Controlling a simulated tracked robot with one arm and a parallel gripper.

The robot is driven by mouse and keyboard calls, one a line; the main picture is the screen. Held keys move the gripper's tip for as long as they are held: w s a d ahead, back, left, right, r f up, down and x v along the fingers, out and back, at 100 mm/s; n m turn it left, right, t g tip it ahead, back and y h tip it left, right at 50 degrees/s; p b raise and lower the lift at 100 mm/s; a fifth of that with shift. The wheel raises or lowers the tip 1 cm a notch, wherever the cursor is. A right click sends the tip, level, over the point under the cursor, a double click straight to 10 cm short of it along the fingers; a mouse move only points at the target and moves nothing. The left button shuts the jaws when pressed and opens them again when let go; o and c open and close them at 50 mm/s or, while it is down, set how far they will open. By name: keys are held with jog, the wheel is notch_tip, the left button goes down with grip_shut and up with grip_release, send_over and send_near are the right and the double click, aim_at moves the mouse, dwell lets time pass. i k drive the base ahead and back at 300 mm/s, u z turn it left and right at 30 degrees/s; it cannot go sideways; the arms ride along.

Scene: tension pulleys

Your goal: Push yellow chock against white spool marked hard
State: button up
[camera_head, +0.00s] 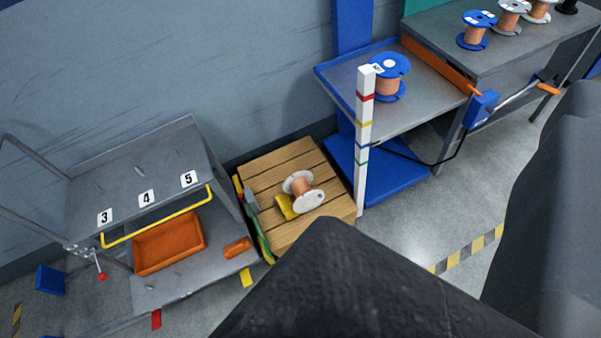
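A white spool (317,199) with copper-coloured winding lies on its side on a wooden pallet (268,173), its flanges facing upper left and lower right. Any word on it is too small to read. A yellow chock (285,208) sits on the pallet at the spool's lower left, close beside it. I cannot tell whether the two touch. No gripper fingers show. A large dark part, which seems to be mine, fills the bottom centre and covers the ground below the pallet.
A cart (78,192) marked 3, 4, 5 with an orange tray (168,246) stands left. A white post with coloured bands (364,140) stands right of the pallet. A blue-edged table (425,107) holds a blue spool (391,80). Grey floor lies open at right.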

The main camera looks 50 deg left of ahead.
aim_at(285, 204)
jog(key=z, duration=0.25)
jog(key=i, duration=1.2)
jog(key=u, duration=0.55)
jog(key=i, duration=1)
jog(key=u, duration=0.9)
jog(key=i, duration=0.25)
jog(key=u, duration=0.2)
jog(key=k, duration=0.9)
jog(key=u, duration=0.15)
jog(key=i, duration=0.85)
jog(key=z, duration=0.05)
